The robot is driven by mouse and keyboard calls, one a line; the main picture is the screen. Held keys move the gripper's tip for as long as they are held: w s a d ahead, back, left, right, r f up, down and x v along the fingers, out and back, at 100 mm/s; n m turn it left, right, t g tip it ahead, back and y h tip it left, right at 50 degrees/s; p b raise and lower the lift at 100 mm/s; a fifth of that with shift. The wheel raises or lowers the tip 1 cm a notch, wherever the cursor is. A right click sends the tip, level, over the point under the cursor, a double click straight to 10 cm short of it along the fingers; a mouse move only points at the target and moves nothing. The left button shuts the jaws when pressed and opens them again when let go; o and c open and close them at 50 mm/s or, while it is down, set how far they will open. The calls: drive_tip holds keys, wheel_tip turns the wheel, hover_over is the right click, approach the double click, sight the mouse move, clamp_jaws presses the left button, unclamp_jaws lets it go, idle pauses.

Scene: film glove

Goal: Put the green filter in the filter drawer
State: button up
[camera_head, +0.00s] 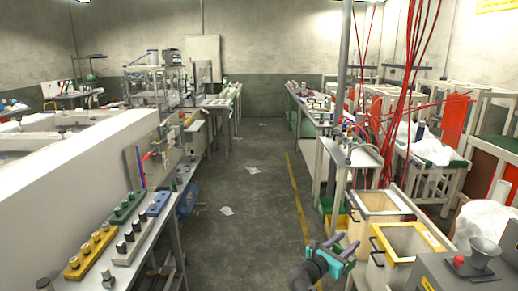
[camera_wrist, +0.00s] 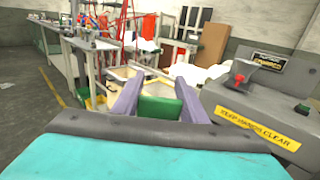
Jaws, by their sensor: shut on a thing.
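My gripper (camera_head: 338,246), with a teal body and purple fingers, is at the lower middle right of the head view, left of two open-topped boxes. In the wrist view, my gripper (camera_wrist: 160,88) is shut on the green filter (camera_wrist: 160,107), a flat green piece between the fingers. I cannot make the filter out clearly in the head view. The nearer box, a pale drawer with a yellow rim (camera_head: 378,272), and the farther pale one (camera_head: 352,232) have dark handles. I cannot tell which is the filter drawer. In the wrist view they are partly hidden behind the fingers.
A grey machine (camera_head: 470,268) with a funnel and red knob stands right of the boxes; it also shows in the wrist view (camera_wrist: 255,105). A bench (camera_head: 135,240) with coloured blocks is at the left. Red cables (camera_head: 405,95) hang at the right. The aisle floor (camera_head: 255,215) is mostly clear.

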drive_tip(key=s+a+f+n+t+y, duration=0.1)
drive_tip(key=s+a, duration=0.1)
drive_tip(key=a, duration=1.2)
drive_tip(key=shift+m+g+h, duration=0.7)
drive_tip(key=shift+g, duration=0.1)
drive_tip(key=s, duration=0.4)
drive_tip(key=shift+s+d, duration=0.2)
drive_tip(key=shift+d, duration=0.1)
drive_tip(key=shift+s, duration=0.1)
